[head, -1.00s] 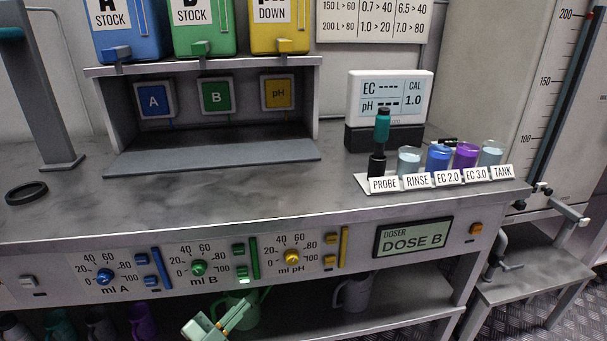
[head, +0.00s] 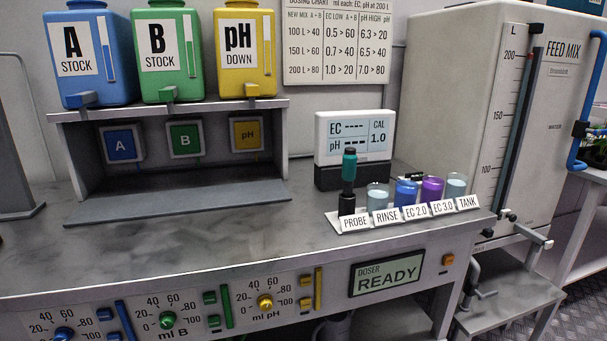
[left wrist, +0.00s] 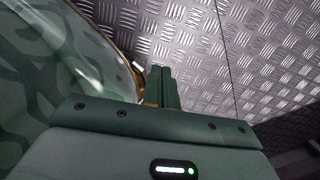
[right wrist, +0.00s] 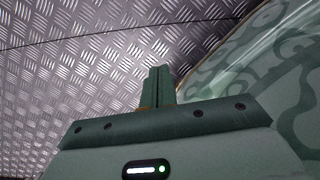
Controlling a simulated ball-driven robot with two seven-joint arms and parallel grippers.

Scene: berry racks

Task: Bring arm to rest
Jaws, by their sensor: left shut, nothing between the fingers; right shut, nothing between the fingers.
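My left gripper (left wrist: 164,88) shows in the left wrist view with its two green fingers together and nothing between them. It hangs over the metal tread-plate floor. My right gripper (right wrist: 158,86) shows in the right wrist view, also shut and empty, over the same kind of floor. A patterned green curved surface lies close beside each gripper. Neither gripper shows in the head view.
The grey bench (head: 255,250) carries the dosing panel, whose doser display (head: 387,274) reads READY. A probe (head: 348,180) stands beside several labelled cups. A feed mix tank (head: 490,115) stands at the right. Stock containers (head: 160,50) sit on the shelf.

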